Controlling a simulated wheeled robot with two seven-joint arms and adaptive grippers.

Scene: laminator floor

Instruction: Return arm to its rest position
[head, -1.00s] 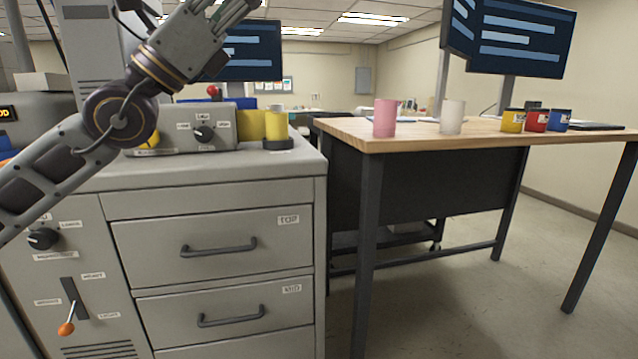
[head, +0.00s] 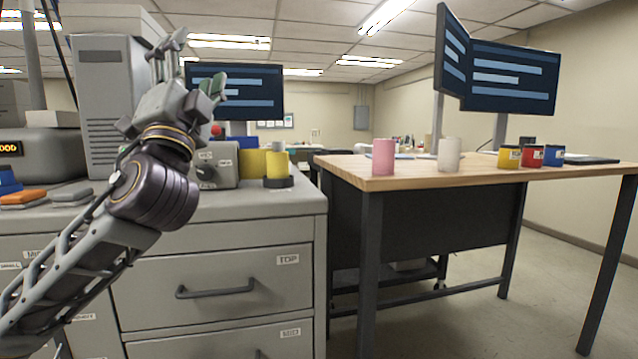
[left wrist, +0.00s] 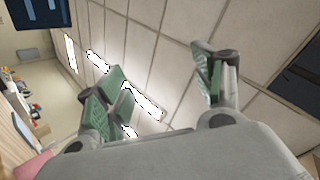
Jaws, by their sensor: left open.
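My left arm comes in from the left in the head view and is bent upward at the wrist. My left gripper (head: 190,62) points up above the grey cabinet (head: 222,262). In the left wrist view its fingers with green pads (left wrist: 165,90) are spread wide, with nothing between them. Behind them are ceiling panels and lights. My right gripper does not show in either view.
The cabinet top holds a control box, a yellow cylinder (head: 277,165) and orange and grey pieces at the left. A wooden table (head: 420,180) at the right carries a pink cup (head: 383,156), a white cup (head: 449,154) and several coloured tins. Monitors stand behind.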

